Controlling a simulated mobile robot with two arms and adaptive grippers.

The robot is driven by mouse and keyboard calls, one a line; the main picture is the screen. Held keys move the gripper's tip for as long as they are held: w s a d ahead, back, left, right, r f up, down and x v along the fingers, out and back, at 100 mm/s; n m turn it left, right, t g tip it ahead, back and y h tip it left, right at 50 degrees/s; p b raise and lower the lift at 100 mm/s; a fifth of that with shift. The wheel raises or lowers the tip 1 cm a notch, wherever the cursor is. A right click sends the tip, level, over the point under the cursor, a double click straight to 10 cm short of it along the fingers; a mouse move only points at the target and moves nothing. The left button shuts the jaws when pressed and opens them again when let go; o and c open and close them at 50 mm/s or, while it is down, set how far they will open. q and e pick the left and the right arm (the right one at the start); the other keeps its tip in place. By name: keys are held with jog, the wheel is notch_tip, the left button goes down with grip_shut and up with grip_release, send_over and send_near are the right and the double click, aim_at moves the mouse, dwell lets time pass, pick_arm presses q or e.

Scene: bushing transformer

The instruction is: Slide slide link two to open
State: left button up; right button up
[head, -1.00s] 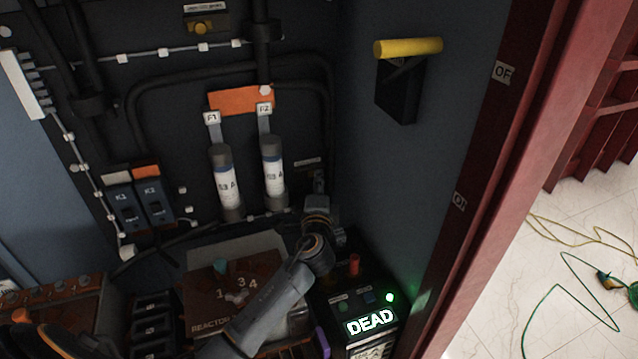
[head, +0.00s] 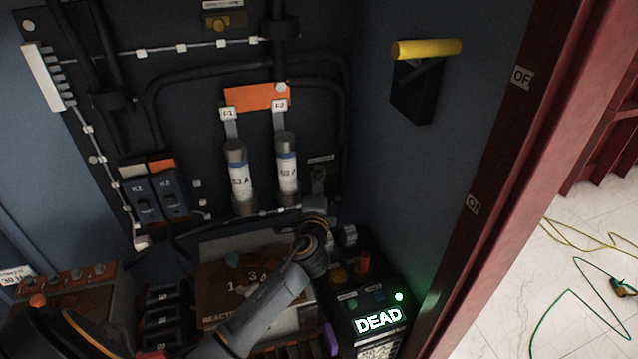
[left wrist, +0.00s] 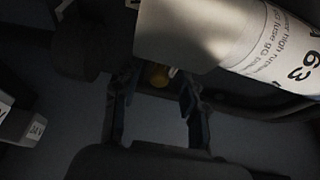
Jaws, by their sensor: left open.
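I cannot make out with certainty which part is slide link two. Small black blocks with white labels (head: 165,318) are stacked at the lower left of the head view, their lettering too small to read. My left arm reaches up from the bottom to beside the right white fuse (head: 288,172). My left gripper (left wrist: 156,100) shows in the left wrist view with its two dark fingers apart and nothing held. A small brass-coloured round part (left wrist: 160,75) lies beyond the fingertips. The fuse (left wrist: 245,40) fills the upper right there. My right gripper is not in view.
A yellow-handled switch (head: 426,49) is on the right wall. A box lit "DEAD" (head: 378,320) stands below it. Breakers K1 and K2 (head: 155,195) are at left. A brown reactor block (head: 225,290) sits behind my arm. The red door frame (head: 490,150) borders the right.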

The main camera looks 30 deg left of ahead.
pick_arm(q)
jog(key=v, duration=1.2)
dwell(0.3)
